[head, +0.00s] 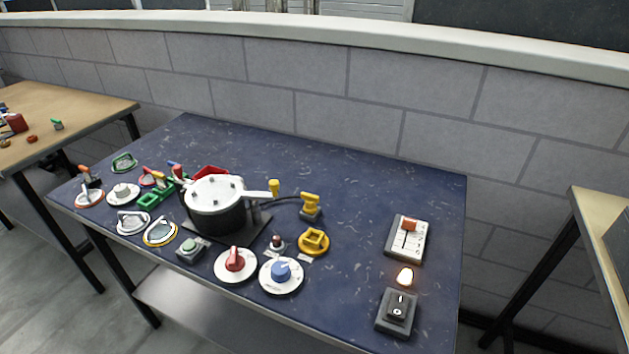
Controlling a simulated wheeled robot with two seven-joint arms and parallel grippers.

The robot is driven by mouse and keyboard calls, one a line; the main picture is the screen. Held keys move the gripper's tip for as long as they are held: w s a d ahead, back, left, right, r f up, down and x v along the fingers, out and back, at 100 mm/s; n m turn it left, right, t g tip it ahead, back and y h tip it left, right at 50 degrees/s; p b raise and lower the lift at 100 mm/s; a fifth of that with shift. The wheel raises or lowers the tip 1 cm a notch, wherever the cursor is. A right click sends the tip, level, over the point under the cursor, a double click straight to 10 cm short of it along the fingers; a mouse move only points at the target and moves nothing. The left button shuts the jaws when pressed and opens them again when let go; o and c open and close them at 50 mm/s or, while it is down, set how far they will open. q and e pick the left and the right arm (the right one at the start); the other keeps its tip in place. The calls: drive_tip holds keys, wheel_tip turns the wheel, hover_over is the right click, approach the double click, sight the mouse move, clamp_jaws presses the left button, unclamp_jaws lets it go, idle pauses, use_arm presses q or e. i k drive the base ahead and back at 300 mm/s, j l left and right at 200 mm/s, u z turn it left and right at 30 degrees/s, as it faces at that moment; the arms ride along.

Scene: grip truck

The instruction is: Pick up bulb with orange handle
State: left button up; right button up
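I cannot clearly make out a bulb with an orange handle. A small glowing orange-white bulb (405,277) stands on the right part of the blue table, between a slider box and a black switch; no handle can be made out on it. A small piece with an orange top (85,171) stands at the table's far left, by a round dial. Another small orange-topped piece (160,174) stands left of the pot, close to green parts. Neither of my grippers is in view.
The blue table (350,195) has a white-lidded pot (215,200), a red knob (235,260), a blue knob (281,272), a yellow fixture (313,241), a slider box (407,238) and a black switch (396,312). Its back and centre-right are clear. A grey wall (320,90) stands behind.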

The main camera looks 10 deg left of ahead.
sight(86, 172)
drive_tip(key=u, duration=1.55)
